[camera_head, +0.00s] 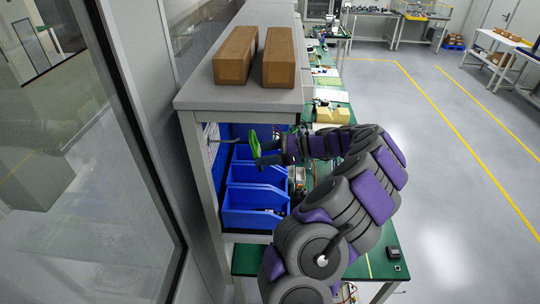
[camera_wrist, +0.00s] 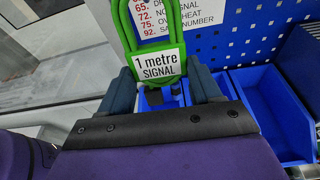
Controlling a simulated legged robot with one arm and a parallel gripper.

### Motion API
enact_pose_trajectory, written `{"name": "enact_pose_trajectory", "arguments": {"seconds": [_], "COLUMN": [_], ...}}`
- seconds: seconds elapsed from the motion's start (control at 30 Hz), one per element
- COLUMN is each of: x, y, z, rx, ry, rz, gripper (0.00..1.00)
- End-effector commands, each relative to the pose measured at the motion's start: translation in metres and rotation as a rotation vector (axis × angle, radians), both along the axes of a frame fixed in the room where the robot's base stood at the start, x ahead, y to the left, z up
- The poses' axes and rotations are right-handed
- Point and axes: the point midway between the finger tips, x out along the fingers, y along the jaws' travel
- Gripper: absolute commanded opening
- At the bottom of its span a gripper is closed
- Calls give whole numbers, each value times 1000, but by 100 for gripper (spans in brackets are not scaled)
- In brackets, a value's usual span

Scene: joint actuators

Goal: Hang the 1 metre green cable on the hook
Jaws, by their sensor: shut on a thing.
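The green cable (camera_head: 255,144) is a small bright green loop at the end of my arm, in front of the shelf unit. In the wrist view the green cable (camera_wrist: 118,20) stands upright with a white label reading "1 metre SIGNAL". My gripper (camera_wrist: 160,70) is shut on it, with one dark finger on each side of the label. A thin grey rod (camera_head: 225,140) sticks out left of the cable. I cannot tell whether it is the hook.
Blue bins (camera_head: 252,197) stand below my gripper. They also show at right in the wrist view (camera_wrist: 270,105), under a blue perforated panel (camera_wrist: 240,30). A grey shelf top (camera_head: 205,95) with two brown boxes (camera_head: 237,55) is above and behind. Open floor lies right.

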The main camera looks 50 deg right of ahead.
Motion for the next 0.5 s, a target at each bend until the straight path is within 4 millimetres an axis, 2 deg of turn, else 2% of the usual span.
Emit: {"name": "enact_pose_trajectory", "arguments": {"seconds": [0.5], "x": [21], "y": [19], "z": [-2], "rx": [0], "ry": [-3], "rz": [3], "gripper": [19]}}
